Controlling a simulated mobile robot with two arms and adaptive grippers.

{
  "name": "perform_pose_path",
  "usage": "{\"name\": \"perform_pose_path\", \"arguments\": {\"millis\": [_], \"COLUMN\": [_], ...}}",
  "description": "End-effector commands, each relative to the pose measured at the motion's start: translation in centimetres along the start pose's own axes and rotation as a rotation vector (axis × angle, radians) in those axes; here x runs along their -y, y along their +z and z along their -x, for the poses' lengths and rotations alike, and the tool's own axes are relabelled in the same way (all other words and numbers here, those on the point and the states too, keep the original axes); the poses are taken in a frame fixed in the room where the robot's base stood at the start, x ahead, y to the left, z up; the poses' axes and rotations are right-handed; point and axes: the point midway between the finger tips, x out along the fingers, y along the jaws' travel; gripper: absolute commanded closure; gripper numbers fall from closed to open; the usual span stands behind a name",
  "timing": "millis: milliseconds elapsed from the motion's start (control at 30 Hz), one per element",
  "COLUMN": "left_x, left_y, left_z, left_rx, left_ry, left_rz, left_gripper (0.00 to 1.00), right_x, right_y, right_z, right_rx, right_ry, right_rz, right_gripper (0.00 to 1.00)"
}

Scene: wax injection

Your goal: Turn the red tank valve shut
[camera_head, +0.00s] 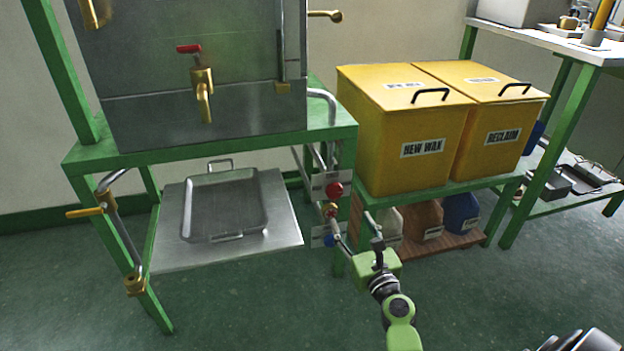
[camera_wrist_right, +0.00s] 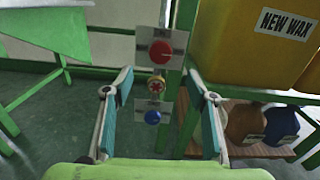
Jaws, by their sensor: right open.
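The red tank valve is a red lever (camera_head: 188,48) on a brass tap (camera_head: 203,88) on the front of the grey metal tank (camera_head: 135,115), in the head view. The lever lies roughly level, pointing left. My right gripper (camera_head: 354,226) is well below and right of it, apart from it. In the right wrist view, the right gripper (camera_wrist_right: 161,88) is open and empty, with its fingers either side of a panel with a red knob (camera_wrist_right: 160,52), a small red-and-brass valve (camera_wrist_right: 157,84) and a blue knob (camera_wrist_right: 152,117). My left gripper is not in view.
Yellow NEW WAX (camera_head: 400,140) and RECLAIM (camera_head: 508,112) bins stand on a green stand to the right. A tray (camera_head: 224,203) rests on a metal shelf below the tap. A brass-handled lever (camera_head: 86,212) is at the left leg. The floor in front is clear.

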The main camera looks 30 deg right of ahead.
Motion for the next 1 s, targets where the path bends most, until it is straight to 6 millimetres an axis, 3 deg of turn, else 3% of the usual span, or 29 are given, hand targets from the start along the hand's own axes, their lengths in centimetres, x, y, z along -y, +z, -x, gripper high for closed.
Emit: {"name": "perform_pose_path", "arguments": {"millis": [167, 700, 1000], "left_x": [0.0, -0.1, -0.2], "left_y": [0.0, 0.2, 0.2], "left_z": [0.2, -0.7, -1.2], "left_rx": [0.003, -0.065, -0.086], "left_ry": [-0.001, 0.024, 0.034], "left_rz": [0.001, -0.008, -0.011], "left_gripper": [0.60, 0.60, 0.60], "right_x": [0.2, 0.2, 0.2], "right_y": [-0.8, -0.9, -0.8], "right_z": [-0.8, -11.4, -13.5], "right_rx": [-0.012, -0.009, -0.010], "right_ry": [0.002, 0.001, 0.001], "right_rz": [-0.050, -0.043, -0.042], "right_gripper": [0.48, 0.48, 0.48]}}
